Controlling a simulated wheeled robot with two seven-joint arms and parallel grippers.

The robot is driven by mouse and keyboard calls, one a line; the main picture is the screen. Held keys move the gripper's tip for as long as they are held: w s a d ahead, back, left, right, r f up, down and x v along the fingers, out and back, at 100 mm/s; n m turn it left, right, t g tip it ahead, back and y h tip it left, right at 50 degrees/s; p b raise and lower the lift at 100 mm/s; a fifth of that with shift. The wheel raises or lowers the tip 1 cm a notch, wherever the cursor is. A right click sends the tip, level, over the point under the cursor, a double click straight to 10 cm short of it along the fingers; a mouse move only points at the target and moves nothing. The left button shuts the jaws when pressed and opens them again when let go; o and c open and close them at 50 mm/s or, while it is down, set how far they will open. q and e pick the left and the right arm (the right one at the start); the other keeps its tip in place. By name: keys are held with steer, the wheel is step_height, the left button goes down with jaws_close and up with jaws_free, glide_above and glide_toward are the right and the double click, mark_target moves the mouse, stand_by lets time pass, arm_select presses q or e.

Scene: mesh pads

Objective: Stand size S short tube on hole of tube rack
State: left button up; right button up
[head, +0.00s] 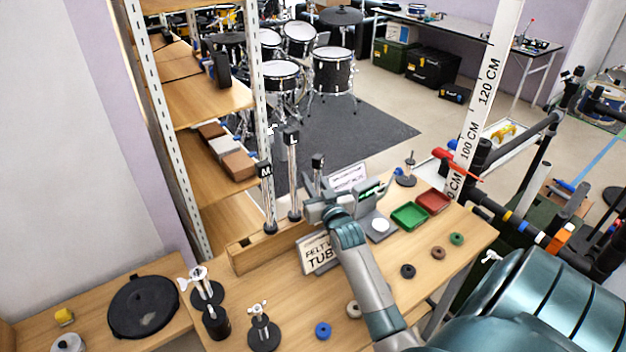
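A long wooden tube rack (243,259) stands at the back of the wooden table. A clear tube with a black cap marked M (269,204) and one marked L (294,180) stand upright in it. A shorter tube with a black cap (317,174), its label not readable, is upright to the right of L. My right gripper (317,209) is at this short tube's lower part. The gripper hides the tube's lower end and the rack's right end, so I cannot tell whether the tube sits in a hole or whether the fingers grip it. My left gripper is not in view.
A white sign (316,253) stands before the rack, partly behind my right arm. Green (409,216) and red (433,202) trays lie to the right. Several small rings lie on the table. Black-based stands (264,335) are at the front left. A shelf (205,100) rises behind the rack.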

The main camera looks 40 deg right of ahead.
steer(key=shift+o, duration=1)
